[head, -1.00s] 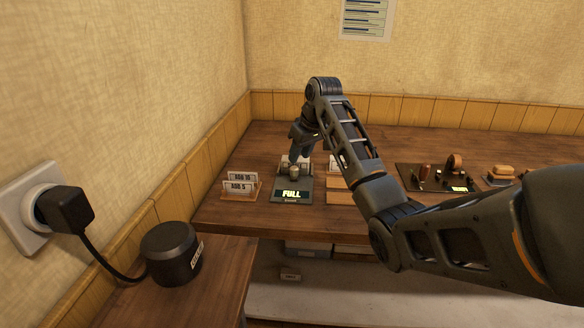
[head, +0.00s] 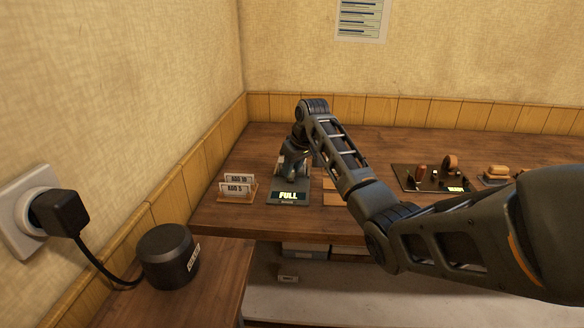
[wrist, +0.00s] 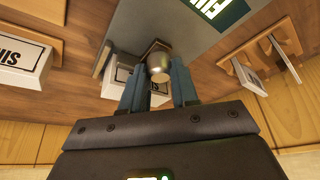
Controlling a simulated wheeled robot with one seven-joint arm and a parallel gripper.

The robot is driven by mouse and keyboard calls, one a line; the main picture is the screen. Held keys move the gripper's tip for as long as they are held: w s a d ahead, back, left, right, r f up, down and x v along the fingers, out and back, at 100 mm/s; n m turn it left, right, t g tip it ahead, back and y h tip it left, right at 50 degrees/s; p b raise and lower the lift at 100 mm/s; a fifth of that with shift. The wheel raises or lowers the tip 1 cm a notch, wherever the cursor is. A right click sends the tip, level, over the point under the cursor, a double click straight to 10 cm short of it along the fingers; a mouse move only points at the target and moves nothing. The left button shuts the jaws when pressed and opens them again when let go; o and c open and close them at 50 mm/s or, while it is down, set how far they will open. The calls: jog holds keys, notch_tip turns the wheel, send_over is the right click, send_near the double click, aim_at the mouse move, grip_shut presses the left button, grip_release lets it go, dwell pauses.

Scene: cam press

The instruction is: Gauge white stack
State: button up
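A dark gauge plate (head: 288,203) with a lit display reading FULL stands on the bench at centre-left. Its grey surface also shows in the wrist view (wrist: 190,25). A small metallic cylinder (wrist: 159,65) stands at the plate. My gripper (head: 289,173) is down at the plate, pointing at it. In the wrist view my gripper's two blue-grey fingers (wrist: 158,82) stand apart, one on each side of the cylinder. I cannot tell whether they press on it. No stack that is clearly white can be made out. My arm hides part of the bench.
Cards reading ADD 10 and ADD 5 (head: 238,188) stand left of the plate. A dark board with small parts (head: 430,180) and a tan item (head: 496,172) are at right. A black round device (head: 167,255) sits on the nearer side table. Walls close the left and back.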

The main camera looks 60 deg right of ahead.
grip_shut()
jog(key=shift+s+a+r+p, duration=0.1)
jog(key=shift+s+a+p, duration=0.05)
jog(key=shift+a+p, duration=0.35)
jog(key=shift+s+a+r+p, duration=0.1)
jog(key=shift+a+p, duration=0.15)
jog(key=shift+p, duration=0.35)
jog(key=shift+s+a, duration=0.1)
jog(key=shift+a, duration=0.1)
jog(key=shift+f, duration=0.25)
jog(key=o, duration=0.5)
grip_release()
jog(key=shift+s+a, duration=0.1)
jog(key=shift+a, duration=0.05)
jog(key=shift+r, duration=0.1)
